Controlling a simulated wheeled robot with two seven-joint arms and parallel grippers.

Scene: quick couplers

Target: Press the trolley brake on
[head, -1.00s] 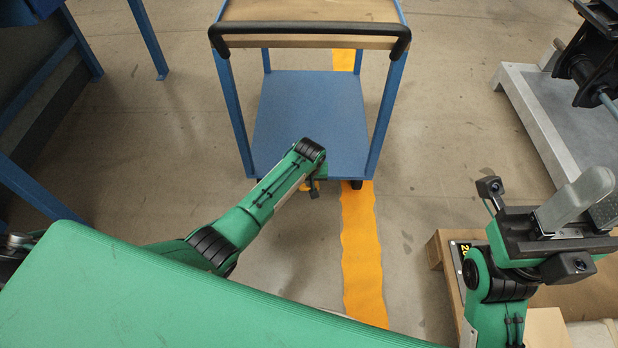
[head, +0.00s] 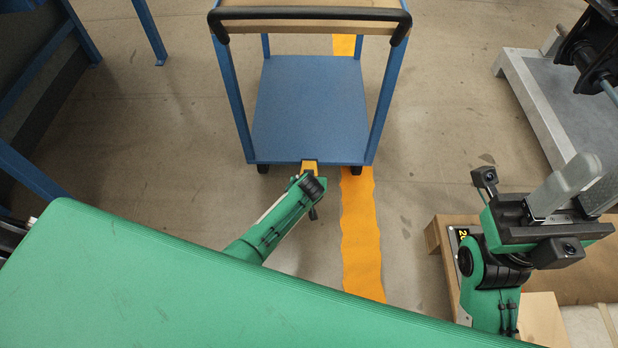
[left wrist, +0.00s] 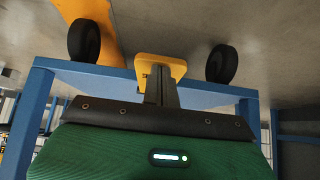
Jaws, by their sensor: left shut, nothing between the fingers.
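The blue trolley (head: 310,110) stands ahead of me with its black push handle (head: 310,14) towards me. Its yellow brake pedal (head: 309,167) sticks out at the middle of the lower shelf's near edge. In the left wrist view the pedal (left wrist: 172,64) lies between two black wheels. My left gripper (left wrist: 160,82) is shut and empty, its grey fingers overlapping the pedal in that view. I cannot tell whether they touch it or how far down it is. In the head view the left wrist hides the fingers. My right gripper (head: 572,192) is raised at the right, away from the trolley.
A yellow floor stripe (head: 361,235) runs under the trolley. Blue posts (head: 150,30) stand at the left. The floor around the trolley's near side is clear.

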